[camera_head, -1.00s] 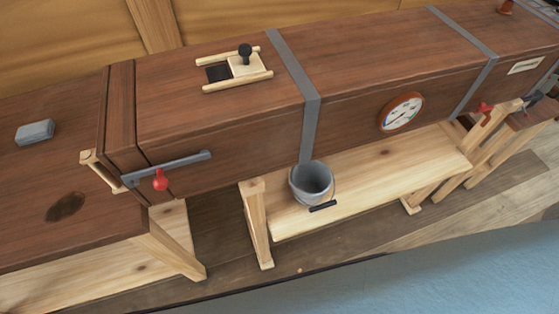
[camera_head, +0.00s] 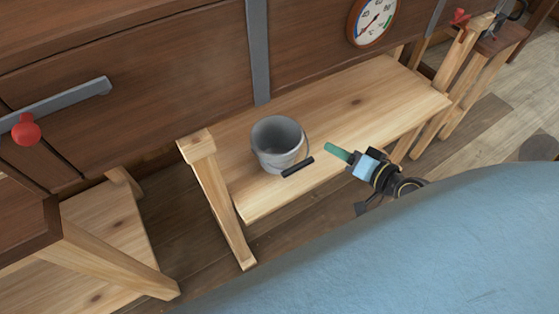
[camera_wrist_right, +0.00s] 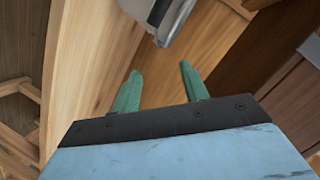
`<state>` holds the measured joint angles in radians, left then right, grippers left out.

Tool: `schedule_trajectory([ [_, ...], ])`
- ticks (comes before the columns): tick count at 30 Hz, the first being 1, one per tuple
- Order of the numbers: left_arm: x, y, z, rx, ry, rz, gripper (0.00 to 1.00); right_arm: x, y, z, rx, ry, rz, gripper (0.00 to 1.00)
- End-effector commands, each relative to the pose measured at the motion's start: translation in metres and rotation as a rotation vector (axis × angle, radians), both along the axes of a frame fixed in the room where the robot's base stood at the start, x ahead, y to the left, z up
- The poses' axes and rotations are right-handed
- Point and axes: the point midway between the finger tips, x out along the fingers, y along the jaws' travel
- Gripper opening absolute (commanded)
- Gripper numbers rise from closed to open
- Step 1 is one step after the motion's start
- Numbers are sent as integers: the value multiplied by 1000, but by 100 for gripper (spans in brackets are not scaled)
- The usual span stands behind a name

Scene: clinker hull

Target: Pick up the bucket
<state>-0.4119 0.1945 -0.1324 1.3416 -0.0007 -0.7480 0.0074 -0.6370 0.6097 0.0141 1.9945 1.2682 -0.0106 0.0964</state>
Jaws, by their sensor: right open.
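A grey metal bucket (camera_head: 278,143) stands upright on the wooden shelf (camera_head: 350,105) below the big brown box. Its wire handle hangs down on the front side with a dark grip (camera_head: 297,167). My right gripper (camera_head: 335,150) is to the right of the bucket, apart from it, with green fingertips pointing at it. In the right wrist view the two green fingers (camera_wrist_right: 158,92) are spread with nothing between them, and part of the bucket (camera_wrist_right: 185,30) shows beyond them with the dark grip (camera_wrist_right: 159,10). My left gripper is not in view.
The brown box (camera_head: 170,70) rises behind the shelf, with a round dial (camera_head: 373,18) and a grey lever with a red knob (camera_head: 27,130). A wooden leg (camera_head: 222,205) stands at the shelf's left end. Wooden trestle legs (camera_head: 455,100) are at the right.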

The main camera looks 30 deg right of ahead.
Motion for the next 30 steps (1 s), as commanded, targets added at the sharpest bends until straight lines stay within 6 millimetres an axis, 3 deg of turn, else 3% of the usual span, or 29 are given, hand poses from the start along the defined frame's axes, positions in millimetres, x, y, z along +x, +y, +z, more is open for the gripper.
schedule_trajectory([
  [4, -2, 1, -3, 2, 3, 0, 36, 11, 5, 6, 21, -17, 3, 44],
  [13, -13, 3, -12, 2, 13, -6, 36, 56, 17, -6, 22, -16, 3, 44],
  [23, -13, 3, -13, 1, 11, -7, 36, 81, 23, -16, 19, -13, 4, 44],
  [30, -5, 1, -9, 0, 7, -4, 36, 111, 32, -27, 21, -14, 2, 44],
])
